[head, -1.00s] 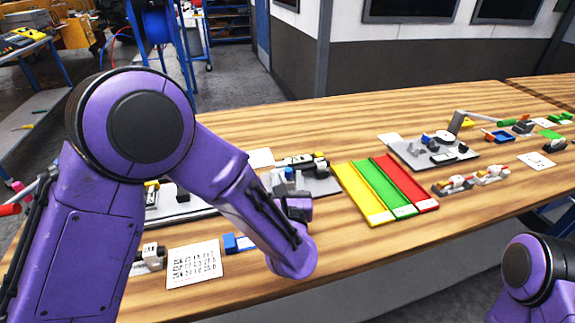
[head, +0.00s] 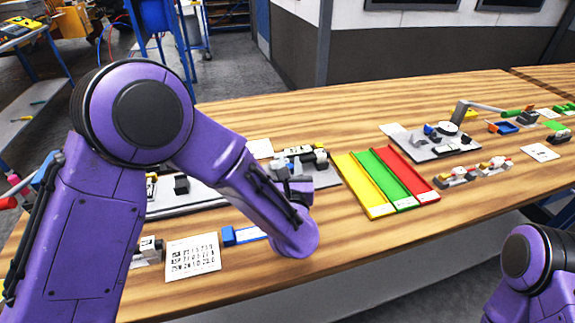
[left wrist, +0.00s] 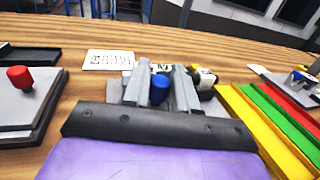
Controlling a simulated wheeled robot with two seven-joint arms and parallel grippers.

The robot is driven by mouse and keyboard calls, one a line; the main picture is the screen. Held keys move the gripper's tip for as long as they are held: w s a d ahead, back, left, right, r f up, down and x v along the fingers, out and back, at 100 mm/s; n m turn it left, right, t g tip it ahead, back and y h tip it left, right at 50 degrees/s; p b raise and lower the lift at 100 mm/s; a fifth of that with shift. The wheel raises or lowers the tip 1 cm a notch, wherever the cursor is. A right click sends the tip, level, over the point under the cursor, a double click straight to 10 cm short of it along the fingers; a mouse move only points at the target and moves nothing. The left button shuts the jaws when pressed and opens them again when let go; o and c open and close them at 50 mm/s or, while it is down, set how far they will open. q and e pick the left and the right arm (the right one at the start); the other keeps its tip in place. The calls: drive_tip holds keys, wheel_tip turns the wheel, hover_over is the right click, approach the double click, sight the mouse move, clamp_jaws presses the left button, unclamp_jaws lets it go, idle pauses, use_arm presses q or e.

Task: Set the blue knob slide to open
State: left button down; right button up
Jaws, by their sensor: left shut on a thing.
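The blue knob (left wrist: 160,87) stands upright on a grey slide fixture, between the two grey fingers of my left gripper (left wrist: 158,84) in the left wrist view. The fingers are closed on the knob. In the head view my left gripper (head: 294,166) is at the same fixture, left of the coloured trays, and my own wrist hides much of it. A small label with dark print shows behind the knob, partly covered, so the slide's setting cannot be read. My right gripper is outside both views; only part of my right arm shows.
Yellow (head: 364,188), green (head: 383,178) and red (head: 407,177) trays lie right of the fixture. A red knob (left wrist: 20,77) stands on a grey plate at left in the left wrist view. A printed card (head: 193,256) lies near the front edge. Bare wood lies before the trays.

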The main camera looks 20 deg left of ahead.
use_arm(q)
drive_tip(key=shift+s+d+f, duration=0.1)
drive_tip(key=shift+f, duration=0.05)
drive_tip(key=c, duration=1)
unclamp_jaws()
drive_tip(key=shift+c, duration=0.2)
drive_tip(key=shift+s+d, duration=0.1)
drive_tip(key=shift+s, duration=0.15)
drive_tip(key=b+v, duration=0.2)
drive_tip(key=v, duration=0.8)
drive_tip(key=shift+b, duration=0.3)
drive_tip(key=shift+s+d, duration=0.1)
